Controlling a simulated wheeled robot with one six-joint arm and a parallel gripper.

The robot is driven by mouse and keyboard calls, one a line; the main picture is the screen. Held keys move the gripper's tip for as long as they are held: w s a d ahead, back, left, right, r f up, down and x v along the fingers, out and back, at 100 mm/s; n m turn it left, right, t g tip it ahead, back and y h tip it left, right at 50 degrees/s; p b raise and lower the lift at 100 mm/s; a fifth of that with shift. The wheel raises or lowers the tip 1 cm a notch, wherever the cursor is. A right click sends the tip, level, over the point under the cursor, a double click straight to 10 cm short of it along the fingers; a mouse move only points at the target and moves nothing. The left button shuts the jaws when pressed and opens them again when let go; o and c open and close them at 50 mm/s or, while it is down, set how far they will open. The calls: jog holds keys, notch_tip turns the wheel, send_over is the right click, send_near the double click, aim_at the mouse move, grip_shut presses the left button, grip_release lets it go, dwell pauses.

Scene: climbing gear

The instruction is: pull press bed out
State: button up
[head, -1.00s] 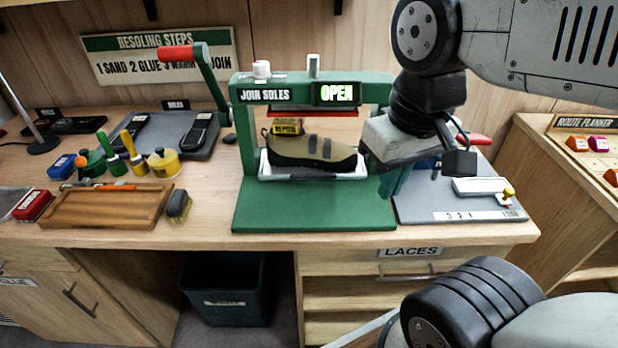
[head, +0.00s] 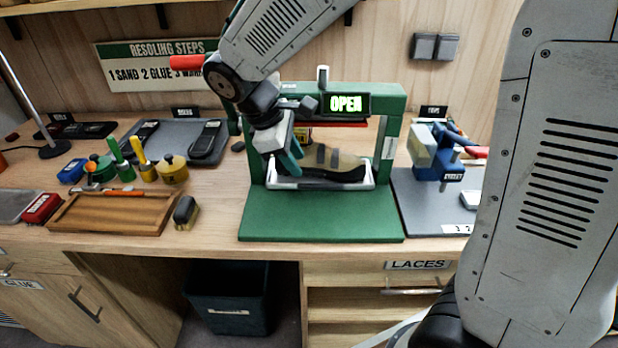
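The green press (head: 394,118) stands on the bench, and its sign (head: 347,104) reads OPEN. Its pale bed (head: 355,186) lies low inside the frame, above the green base plate (head: 320,222). A tan and dark shoe (head: 335,165) rests on the bed, its left part hidden behind my gripper. My gripper (head: 292,166) points down at the left front of the bed, close to its edge. Its teal fingers overlap the shoe and bed in the picture. I cannot tell whether they touch the bed or how far apart they are.
The press lever with its red grip (head: 186,62) rises at the left, behind my arm. A wooden tray (head: 110,213), a brush (head: 185,212) and glue pots (head: 173,168) lie left. A blue clamp-like tool (head: 437,170) stands right. The base plate's front is clear.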

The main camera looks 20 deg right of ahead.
aim_at(314, 184)
jog(key=shift+n, duration=0.3)
jog(key=x, duration=0.7)
jog(key=shift+d+f, duration=0.15)
jog(key=shift+d, duration=0.15)
grip_shut()
